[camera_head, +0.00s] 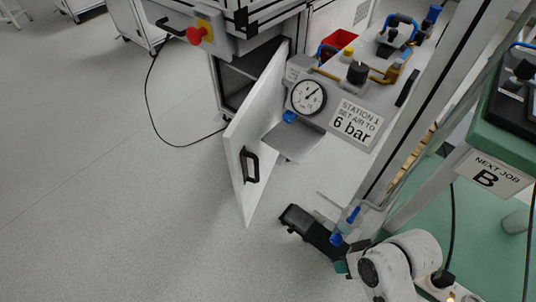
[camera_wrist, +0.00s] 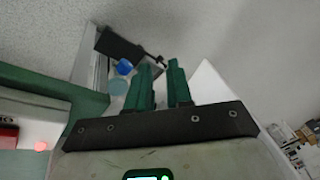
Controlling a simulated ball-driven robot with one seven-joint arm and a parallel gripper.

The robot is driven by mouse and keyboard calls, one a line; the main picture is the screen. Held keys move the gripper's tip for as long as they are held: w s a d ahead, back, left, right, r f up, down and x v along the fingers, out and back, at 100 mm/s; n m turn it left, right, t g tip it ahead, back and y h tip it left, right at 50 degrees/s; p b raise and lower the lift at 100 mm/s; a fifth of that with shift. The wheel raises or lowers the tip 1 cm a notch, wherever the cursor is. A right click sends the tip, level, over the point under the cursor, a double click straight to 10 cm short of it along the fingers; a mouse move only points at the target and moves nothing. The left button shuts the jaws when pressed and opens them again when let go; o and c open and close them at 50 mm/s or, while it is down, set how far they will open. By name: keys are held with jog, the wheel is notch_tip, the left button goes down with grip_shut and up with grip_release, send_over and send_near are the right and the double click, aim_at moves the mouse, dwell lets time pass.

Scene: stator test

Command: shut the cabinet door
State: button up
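The white cabinet door (camera_head: 236,150) stands swung open in the head view, with a black handle (camera_head: 250,166) on its face. The dark cabinet interior (camera_head: 238,85) shows behind it. My gripper (camera_head: 342,266) is low at the right, apart from the door and handle, partly hidden by my white arm. In the wrist view my gripper's two green fingers (camera_wrist: 160,66) stand a little apart with nothing seen between them. A white panel (camera_wrist: 208,84) shows behind the right finger; I cannot tell whether it is the door.
A grey frame post (camera_head: 425,105) and green table (camera_head: 470,235) crowd the right. A gauge panel (camera_head: 345,103) overhangs beside the door. The floor (camera_head: 110,220) left of the door is clear except for a black cable (camera_head: 150,115).

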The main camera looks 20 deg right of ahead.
jog(key=w+a+r+m+t+y+p, duration=0.1)
jog(key=w+r, duration=0.1)
jog(key=w, duration=0.1)
jog(key=w+a+r+m+t+y+p, duration=0.1)
jog(key=w+r+y, duration=0.1)
jog(key=w+a+r+m+t+y+p, duration=0.1)
jog(key=w+r+t+p, duration=0.1)
jog(key=w+r, duration=0.1)
jog(key=shift+w+m+y, duration=0.3)
jog(key=shift+m+y, duration=0.1)
grip_shut()
jog(key=w+d+r+m+t+y+p, duration=0.1)
jog(key=w+r+m+t+y+p, duration=0.2)
jog(key=w+r+m+t, duration=0.45)
jog(key=w+a+f+n+g+b, duration=0.1)
jog(key=w+a+b, duration=0.3)
jog(key=w+a, duration=0.4)
jog(key=shift+w+a+n+g, duration=0.3)
jog(key=shift+w+n+g, duration=0.15)
jog(key=shift+w+n, duration=0.4)
